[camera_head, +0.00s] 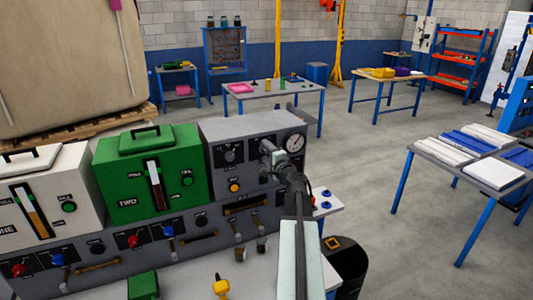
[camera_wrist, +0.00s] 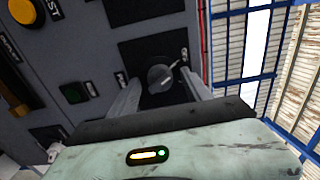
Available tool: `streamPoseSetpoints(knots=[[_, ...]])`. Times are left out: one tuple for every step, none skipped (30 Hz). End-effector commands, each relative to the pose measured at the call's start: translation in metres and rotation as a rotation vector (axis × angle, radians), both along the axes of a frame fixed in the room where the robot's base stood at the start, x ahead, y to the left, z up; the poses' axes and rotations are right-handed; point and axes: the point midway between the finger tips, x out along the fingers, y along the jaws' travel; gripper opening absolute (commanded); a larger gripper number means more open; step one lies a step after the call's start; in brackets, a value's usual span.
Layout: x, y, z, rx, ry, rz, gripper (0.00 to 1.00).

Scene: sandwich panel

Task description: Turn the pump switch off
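A dark round rotary switch (camera_wrist: 158,79) with a light pointer mark sits on a black plate on the grey panel in the wrist view. Its labels are too small to read surely. My gripper (camera_wrist: 162,84) is open, with one pale finger on each side of the switch. I cannot tell whether the fingers touch it. In the head view my gripper (camera_head: 270,151) is at the front of the grey control box (camera_head: 262,126), left of its round gauge (camera_head: 295,143), and hides the switch there.
In the head view another knob (camera_head: 230,155) is left of my gripper. A green unit (camera_head: 120,167) and a white unit (camera_head: 75,215) stand left.

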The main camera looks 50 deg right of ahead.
Motion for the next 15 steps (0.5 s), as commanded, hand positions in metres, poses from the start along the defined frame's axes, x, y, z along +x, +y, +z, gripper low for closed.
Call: streamPoseSetpoints(knots=[[0.000,0.000,0.000,0.001,0.000,0.000,0.57],[0.000,0.000,0.000,0.001,0.000,-0.001,0.57],[0.000,0.000,0.000,0.001,0.000,-0.001,0.57],[0.000,0.000,0.000,0.001,0.000,-0.001,0.57],[0.000,0.000,0.000,0.001,0.000,-0.001,0.57],[0.000,0.000,0.000,0.001,0.000,-0.001,0.57],[0.000,0.000,0.000,0.001,0.000,-0.001,0.57],[-0.001,0.000,0.000,0.002,-0.001,-0.001,0.57],[-0.002,0.000,0.000,0.002,-0.001,-0.002,0.57],[-0.004,0.001,0.000,0.002,-0.001,-0.002,0.57],[-0.006,0.002,0.000,0.002,-0.001,-0.002,0.57],[-0.010,0.004,0.000,0.002,-0.001,-0.002,0.57],[-0.014,0.006,0.000,0.002,-0.001,-0.002,0.57],[-0.018,0.008,0.000,0.002,-0.001,-0.002,0.57],[-0.024,0.011,0.000,0.002,-0.001,-0.002,0.57]])
